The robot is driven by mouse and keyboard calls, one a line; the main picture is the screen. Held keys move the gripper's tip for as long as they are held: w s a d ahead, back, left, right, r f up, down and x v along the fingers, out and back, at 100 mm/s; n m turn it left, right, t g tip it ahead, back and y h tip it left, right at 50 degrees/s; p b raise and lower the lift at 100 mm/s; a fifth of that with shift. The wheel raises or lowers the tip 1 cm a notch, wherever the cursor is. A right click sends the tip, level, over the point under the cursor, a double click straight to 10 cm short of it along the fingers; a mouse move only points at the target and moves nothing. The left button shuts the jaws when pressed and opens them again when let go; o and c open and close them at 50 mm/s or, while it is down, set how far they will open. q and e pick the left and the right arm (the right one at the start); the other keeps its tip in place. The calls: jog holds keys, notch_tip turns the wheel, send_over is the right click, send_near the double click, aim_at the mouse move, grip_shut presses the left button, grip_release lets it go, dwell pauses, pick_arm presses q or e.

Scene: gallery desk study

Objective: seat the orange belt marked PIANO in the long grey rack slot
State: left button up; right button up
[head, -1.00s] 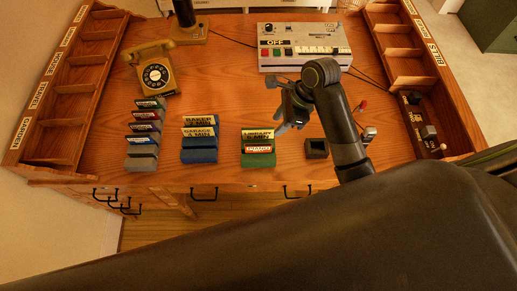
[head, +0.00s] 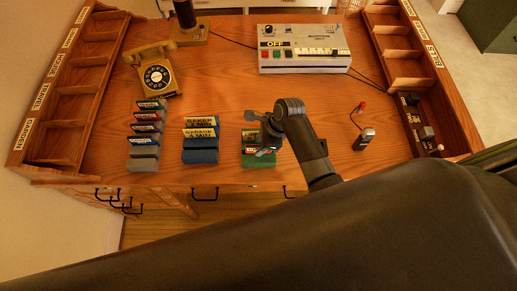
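The long grey rack (head: 143,164) stands at the left of the desk with several dark-topped belts in it; its front part looks bare. The green rack (head: 258,161) stands at the middle front. An orange-red belt (head: 249,150) in it shows only as a sliver beside my gripper; its lettering cannot be read. My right gripper (head: 261,133) is over the green rack, its fingers apart, and covers much of the rack. I cannot tell whether it touches the belt. My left gripper is not in view.
A blue rack (head: 200,156) with yellow-labelled belts stands between the grey and green racks. A telephone (head: 155,75) is behind the grey rack, a control box (head: 304,53) at the back. Shelf units (head: 70,95) line the sides.

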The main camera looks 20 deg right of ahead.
jog(key=shift+x, duration=0.85)
grip_shut()
jog(key=shift+r, duration=0.15)
